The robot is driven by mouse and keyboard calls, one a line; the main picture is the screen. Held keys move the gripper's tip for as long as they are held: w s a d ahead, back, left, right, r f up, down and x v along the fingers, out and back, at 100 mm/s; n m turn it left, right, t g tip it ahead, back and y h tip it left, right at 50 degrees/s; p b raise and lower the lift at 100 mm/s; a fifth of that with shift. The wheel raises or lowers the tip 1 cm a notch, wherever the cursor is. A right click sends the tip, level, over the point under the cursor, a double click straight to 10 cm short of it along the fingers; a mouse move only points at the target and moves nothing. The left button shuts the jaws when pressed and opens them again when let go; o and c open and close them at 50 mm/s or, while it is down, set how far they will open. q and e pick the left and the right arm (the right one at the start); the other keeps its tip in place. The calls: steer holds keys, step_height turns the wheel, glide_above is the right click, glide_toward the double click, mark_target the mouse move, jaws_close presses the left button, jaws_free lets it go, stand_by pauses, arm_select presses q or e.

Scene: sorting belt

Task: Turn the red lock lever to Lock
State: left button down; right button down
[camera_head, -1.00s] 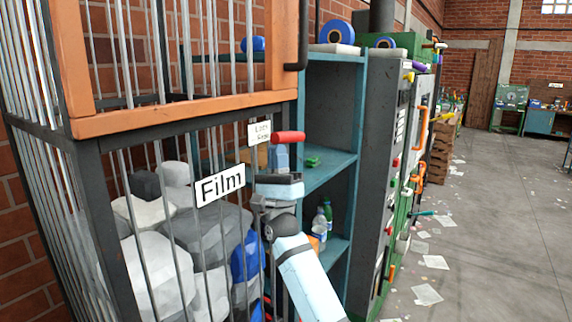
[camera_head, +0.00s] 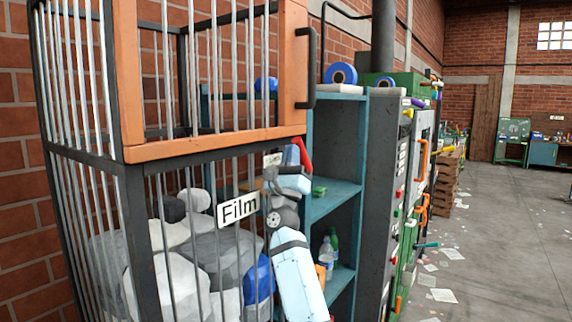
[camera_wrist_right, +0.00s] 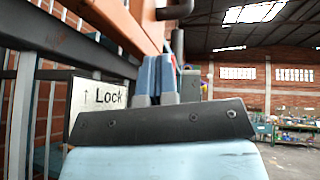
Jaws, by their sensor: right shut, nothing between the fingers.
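The red lock lever (camera_head: 303,154) shows in the head view at the cage's front right corner, below the orange door. It stands steeply, leaning a little. My right gripper (camera_head: 291,156) is shut and empty, right beside the lever's left side; I cannot tell whether they touch. In the right wrist view the shut fingers (camera_wrist_right: 155,76) point up past a white sign (camera_wrist_right: 103,96) reading "Lock" with an up arrow. The same sign (camera_head: 272,159) is partly hidden by my gripper in the head view. My left gripper is not in view.
The orange barred door (camera_head: 215,145) with a dark handle (camera_head: 312,68) is above. The barred cage below holds grey and blue bundles behind a "Film" sign (camera_head: 238,209). A teal shelf (camera_head: 335,200) with bottles stands close right. Open floor lies farther right.

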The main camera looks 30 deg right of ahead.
mark_target(298, 144)
steer(key=m+g, duration=0.1)
steer(key=d+r+m+g, duration=0.1)
steer(key=shift+w+r+g, duration=0.1)
steer(key=shift+r+g, duration=0.05)
steer(key=shift+g, duration=0.15)
steer(key=shift+w+d+r, duration=0.1)
steer(key=shift+w+r, duration=0.05)
steer(key=shift+r, duration=0.2)
steer(key=shift+w+d+r, duration=0.15)
steer(key=shift+d+r, duration=0.1)
steer(key=shift+d, duration=0.35)
steer(key=shift+w+d+r+b, duration=0.3)
steer(key=shift+d+r+b, duration=0.25)
steer(key=shift+d+b, duration=0.15)
steer(key=shift+d+r, duration=0.15)
steer(key=shift+r, duration=0.25)
steer(key=shift+d, duration=0.1)
